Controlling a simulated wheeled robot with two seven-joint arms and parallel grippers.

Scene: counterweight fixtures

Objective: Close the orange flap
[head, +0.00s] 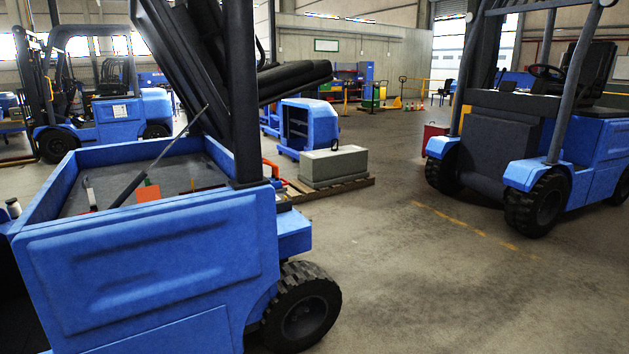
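A small flat orange piece (148,194) shows inside the open bay of the blue forklift (150,265) at the near left. It looks like the orange flap, but it is small and partly cut off by the bay's near wall, so I cannot tell its angle or whether it is open. A dark strut (128,189) with a thin rod rises beside it toward the raised dark seat and cover. Neither of my grippers is in view.
The forklift's black wheel (302,308) stands at its near right corner. A grey block (333,165) sits on a wooden pallet behind it. Another blue forklift (585,130) stands at the right. The concrete floor between them is clear.

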